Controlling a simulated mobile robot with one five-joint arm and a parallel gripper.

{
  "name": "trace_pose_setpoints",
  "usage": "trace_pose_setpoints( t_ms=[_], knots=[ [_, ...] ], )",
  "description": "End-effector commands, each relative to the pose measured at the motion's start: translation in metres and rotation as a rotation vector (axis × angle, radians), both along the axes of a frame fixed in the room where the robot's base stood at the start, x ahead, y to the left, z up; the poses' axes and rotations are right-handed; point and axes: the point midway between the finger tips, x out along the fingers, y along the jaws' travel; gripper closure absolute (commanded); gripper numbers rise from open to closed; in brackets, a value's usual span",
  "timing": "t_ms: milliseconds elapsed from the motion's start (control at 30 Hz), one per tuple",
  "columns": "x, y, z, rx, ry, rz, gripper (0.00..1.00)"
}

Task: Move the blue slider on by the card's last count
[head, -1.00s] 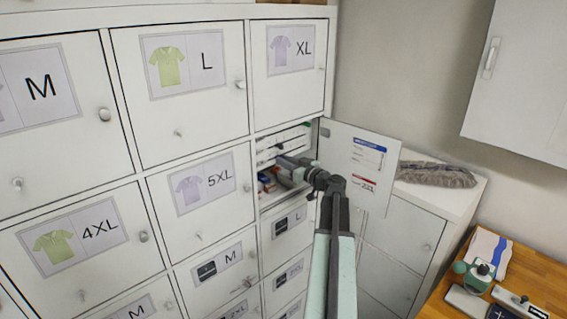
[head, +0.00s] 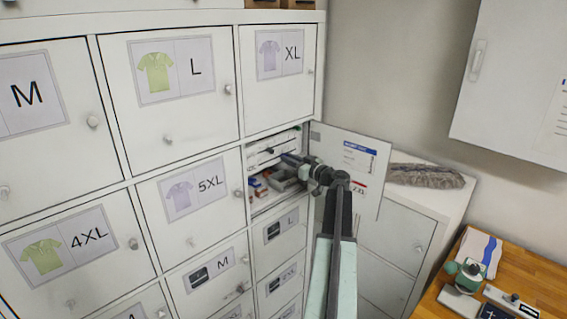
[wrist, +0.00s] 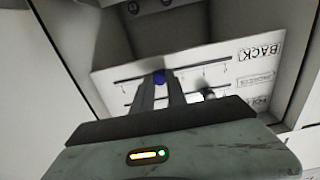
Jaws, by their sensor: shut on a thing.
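In the wrist view a white panel (wrist: 110,77) carries dark slots with small tick marks. The blue slider's knob (wrist: 159,76) sits on the upper slot, between my fingertips. My gripper (wrist: 160,84) is shut on it; the fingers hide the slot just below. In the head view my gripper (head: 290,160) reaches into the open locker compartment, and the blue knob cannot be made out. A printed sheet (head: 360,158) hangs on the open door; its small text is unreadable, and I cannot tell whether it is the card.
The open compartment door (head: 376,204) stands right of my gripper. Small red and blue items and a grey tray (head: 284,180) lie on the compartment floor. Closed lockers surround it. A low cabinet (head: 398,238) and a wooden bench (head: 447,248) stand to the right.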

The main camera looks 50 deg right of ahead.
Motion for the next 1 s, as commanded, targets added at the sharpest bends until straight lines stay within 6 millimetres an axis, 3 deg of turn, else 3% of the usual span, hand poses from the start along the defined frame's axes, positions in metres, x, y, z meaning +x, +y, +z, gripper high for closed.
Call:
trace_pose_setpoints(
  t_ms=[67,100,167,200,567,1000],
  knots=[
    [0.0,0.0,0.0,0.0,0.0,0.0,1.0],
    [0.0,0.0,0.0,0.0,0.0,0.0,0.8],
    [0.0,0.0,0.0,0.0,0.0,0.0,0.63],
    [0.0,0.0,0.0,0.0,0.0,-0.001,0.6],
    [-0.004,0.001,0.0,0.0,0.0,-0.001,0.6],
    [-0.075,0.006,0.0,0.0,0.0,-0.003,0.6]
  ],
)
